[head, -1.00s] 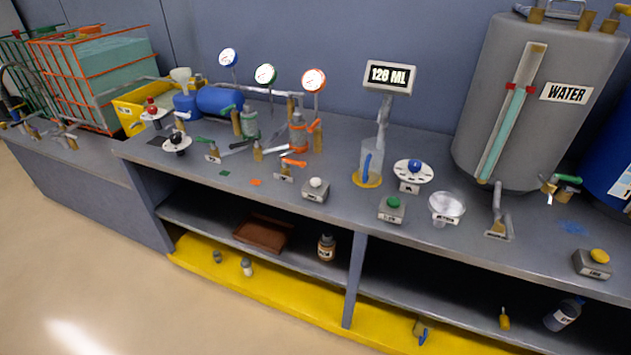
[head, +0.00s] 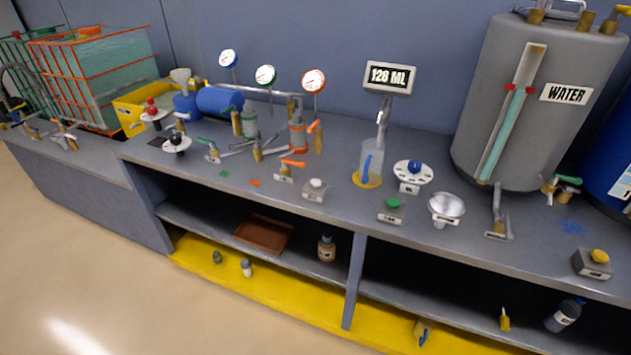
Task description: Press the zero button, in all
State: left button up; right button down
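Three small push-button boxes stand on the bench. One has a pale button (head: 316,184), one a green button (head: 392,203) and one, at the far right, a yellow button (head: 599,256). Their labels are too small to read, so I cannot tell which is the zero button. A display (head: 390,77) on a post reads what looks like 128 ML. Below it a clear cylinder (head: 371,157) with a blue stripe stands on a yellow round base. Neither of my grippers is in view.
A grey WATER tank (head: 540,95) stands at the back right. A funnel (head: 446,207) and a round white plate with a blue knob (head: 413,172) are near the green button. Valves, gauges and pipes crowd the left. The bench's front edge is mostly clear.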

aim_at(316, 183)
jog(key=k, duration=1.3)
jog(key=u, duration=0.65)
jog(key=i, duration=0.65)
jog(key=u, duration=0.55)
jog(key=i, duration=1.3)
jog(key=z, duration=0.7)
